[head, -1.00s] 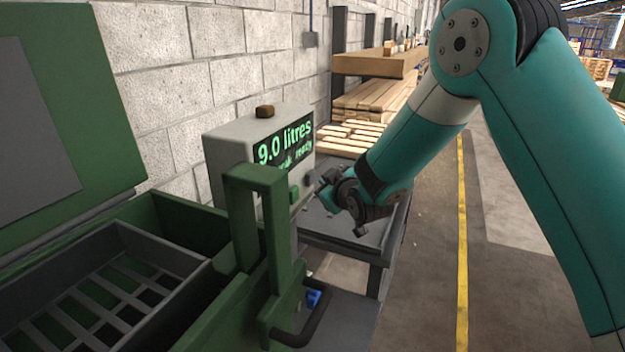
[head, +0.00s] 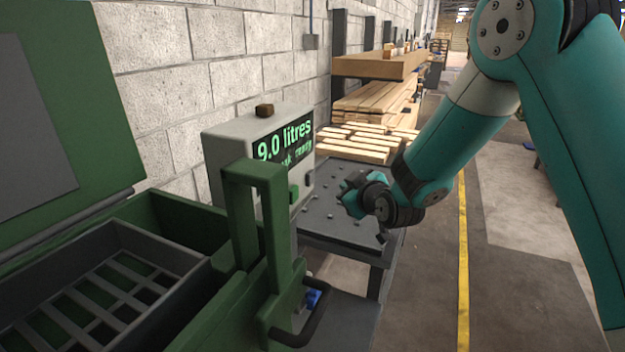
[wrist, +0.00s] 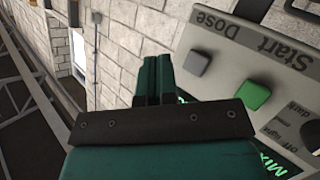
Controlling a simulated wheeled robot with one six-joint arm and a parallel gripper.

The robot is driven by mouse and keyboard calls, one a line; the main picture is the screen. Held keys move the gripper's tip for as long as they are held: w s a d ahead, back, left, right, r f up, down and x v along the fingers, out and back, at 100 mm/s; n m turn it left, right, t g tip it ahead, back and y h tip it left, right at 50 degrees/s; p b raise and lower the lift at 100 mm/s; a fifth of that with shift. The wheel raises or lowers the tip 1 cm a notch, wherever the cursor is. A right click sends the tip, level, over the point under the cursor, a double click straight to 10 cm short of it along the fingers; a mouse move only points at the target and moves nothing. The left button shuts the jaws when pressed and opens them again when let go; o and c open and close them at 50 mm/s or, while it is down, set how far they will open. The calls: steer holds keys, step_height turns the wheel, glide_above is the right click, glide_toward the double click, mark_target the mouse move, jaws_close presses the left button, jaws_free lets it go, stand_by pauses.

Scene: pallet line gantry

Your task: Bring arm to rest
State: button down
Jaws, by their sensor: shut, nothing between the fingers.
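My gripper (head: 352,192) is in the head view at the end of my teal arm, over the grey table beside the control box. In the wrist view its two fingers (wrist: 154,78) lie side by side, shut and empty. The control box (head: 225,150) has a lit display (head: 284,143) reading "9.0 litres", its lower line partly hidden by the green post. In the wrist view the box's panel carries a green button (wrist: 257,97) and a grey button (wrist: 199,63), with the words "Start" and "Dose". The fingers are apart from both buttons.
A green machine with an open lid (head: 70,90) and a slatted grey basket (head: 110,295) fills the left. A green post (head: 272,225) and black handle (head: 318,318) stand before the box. The grey table (head: 335,222) and stacked timber (head: 372,98) lie beyond. Open floor with a yellow line (head: 463,260) is at right.

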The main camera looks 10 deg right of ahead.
steer(key=shift+s+a, duration=0.1)
steer(key=s+a+r+m+g+y, duration=0.1)
steer(key=s+a+r+g, duration=0.25)
steer(key=s, duration=0.55)
steer(key=s+a+r+g+y, duration=0.1)
steer(key=s+a+r+g, duration=0.2)
steer(key=s, duration=0.5)
steer(key=s+r+g, duration=0.1)
steer(key=s+g, duration=0.7)
steer(key=s, duration=1.2)
steer(key=shift+s+d+r+h, duration=0.2)
steer(key=shift+d+r+h, duration=0.05)
steer(key=shift+d+h, duration=0.05)
steer(key=shift+n, duration=0.3)
